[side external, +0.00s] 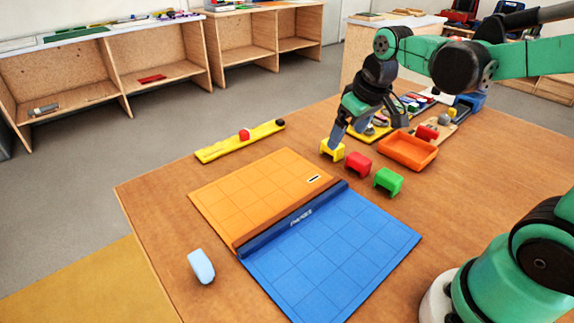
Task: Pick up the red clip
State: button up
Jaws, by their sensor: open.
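A red clip (358,164) stands on the wooden table between a yellow clip (332,151) and a green clip (388,182). The three form a slanting row beside the folding mat. My gripper (351,132) points down behind this row. Its jaws are open, with the near fingertip close to the yellow clip. The red clip is in front of my gripper and not between its fingers. I cannot tell whether the fingertip touches the yellow clip.
An orange tray (409,162) sits right of the clips. An orange and blue mat (345,250) lies in front, with a pale blue block (201,266) at its left. A yellow strip (225,147) bears a red piece. Crowded trays stand behind my gripper.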

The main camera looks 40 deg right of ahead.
aim_at(360, 157)
jog(key=w+d+f+g, duration=0.1)
jog(key=d+f, duration=0.1)
jog(key=d, duration=0.1)
jog(key=w+d+f+g, duration=0.1)
jog(key=d+f, duration=0.1)
jog(key=d, duration=0.1)
jog(key=w+d+f+g, duration=0.1)
jog(key=d+f, duration=0.1)
jog(key=d, duration=0.1)
jog(key=shift+d+f+g+y, duration=0.35)
jog(key=shift+g+y, duration=0.05)
jog(key=shift+f, duration=2.85)
jog(key=c, duration=1.2)
